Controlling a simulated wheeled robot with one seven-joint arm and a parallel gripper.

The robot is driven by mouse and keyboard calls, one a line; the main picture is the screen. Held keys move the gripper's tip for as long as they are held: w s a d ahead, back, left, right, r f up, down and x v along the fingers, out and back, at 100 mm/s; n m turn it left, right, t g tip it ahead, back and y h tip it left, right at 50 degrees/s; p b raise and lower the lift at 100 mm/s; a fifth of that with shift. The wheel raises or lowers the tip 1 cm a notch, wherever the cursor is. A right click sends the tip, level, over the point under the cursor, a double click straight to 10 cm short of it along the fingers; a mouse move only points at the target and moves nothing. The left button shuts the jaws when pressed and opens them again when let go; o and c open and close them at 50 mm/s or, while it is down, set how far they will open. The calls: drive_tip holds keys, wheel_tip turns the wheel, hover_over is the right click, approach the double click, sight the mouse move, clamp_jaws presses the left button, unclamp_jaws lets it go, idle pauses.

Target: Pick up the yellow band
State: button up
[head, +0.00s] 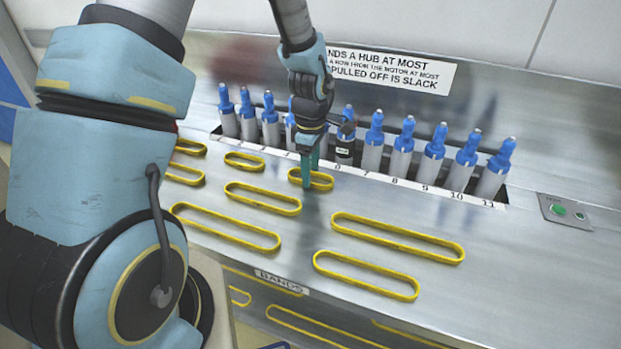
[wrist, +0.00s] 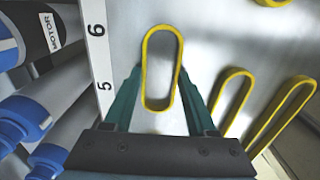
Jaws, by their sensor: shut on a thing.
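My gripper (head: 307,176) is over the work surface in front of the row of blue-topped hubs. Its two green fingers are closed across the narrow width of a short yellow band (head: 326,184), one on each long side. In the wrist view the same band (wrist: 146,62) stands between the fingertips (wrist: 159,73), with its rounded far end showing beyond them. The band is at or just above the metal surface; I cannot tell whether it touches it. Part of it is hidden behind the fingers in the head view.
Several other yellow bands of differing lengths lie on the metal surface (head: 400,205), including a long one (head: 366,276) at the front. Blue-topped hubs (head: 372,145) stand behind a numbered strip (head: 395,182). A green-button panel (head: 561,210) is at right.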

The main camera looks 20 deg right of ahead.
drive_tip(key=c, duration=0.6)
